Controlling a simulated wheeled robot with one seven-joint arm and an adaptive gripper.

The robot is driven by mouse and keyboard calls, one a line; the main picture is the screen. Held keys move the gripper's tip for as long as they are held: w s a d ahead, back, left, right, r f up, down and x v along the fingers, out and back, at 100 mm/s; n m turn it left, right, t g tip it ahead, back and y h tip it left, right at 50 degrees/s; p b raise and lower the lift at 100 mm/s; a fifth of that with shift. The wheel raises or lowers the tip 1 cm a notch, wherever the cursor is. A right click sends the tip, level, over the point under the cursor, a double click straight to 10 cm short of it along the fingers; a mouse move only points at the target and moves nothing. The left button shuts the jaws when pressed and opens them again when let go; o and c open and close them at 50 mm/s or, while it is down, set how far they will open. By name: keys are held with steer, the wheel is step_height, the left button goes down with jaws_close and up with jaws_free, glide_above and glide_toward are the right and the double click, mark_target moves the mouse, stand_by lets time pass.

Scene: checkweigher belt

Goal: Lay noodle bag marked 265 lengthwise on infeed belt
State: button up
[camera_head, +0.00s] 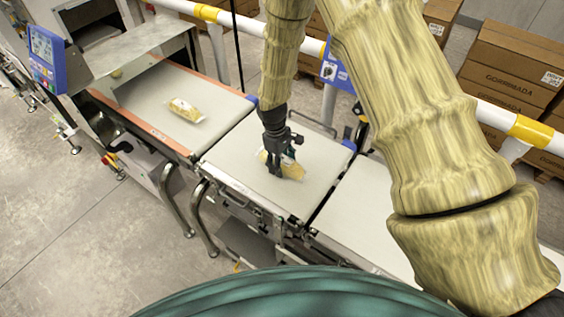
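A yellow, clear-ended noodle bag (293,171) is on or just above the middle belt section (232,162), partly hidden by my gripper. My gripper (281,169) points down with its fingers at this bag. I cannot tell whether they are closed on it or whether the bag touches the belt. A second yellow noodle bag (186,110) lies on the left belt (150,92), which has orange edges. No marking is readable on either bag, so I cannot tell which is 265. Which section is the infeed belt is not labelled in view.
A right belt section (358,217) is bare, partly hidden by my arm. A metal hood (135,50) and blue display (44,50) stand at the left. A white-and-yellow guard rail (240,24) runs behind the belts, with cardboard boxes (508,65) beyond.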

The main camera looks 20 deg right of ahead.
steer(key=shift+o, duration=0.3)
steer(key=shift+r, duration=0.1)
steer(key=shift+w+a+r+b, duration=0.25)
steer(key=shift+r+b, duration=0.55)
steer(key=shift+r, duration=1.2)
steer(key=shift+w+a+r+b, duration=0.15)
steer(key=shift+r+b, duration=0.6)
steer(key=shift+r, duration=1.3)
steer(key=shift+w+a+r+b, duration=0.25)
steer(key=shift+r+b, duration=0.55)
steer(key=shift+r, duration=1.2)
steer(key=shift+d+f, duration=0.1)
steer(key=shift+d, duration=0.05)
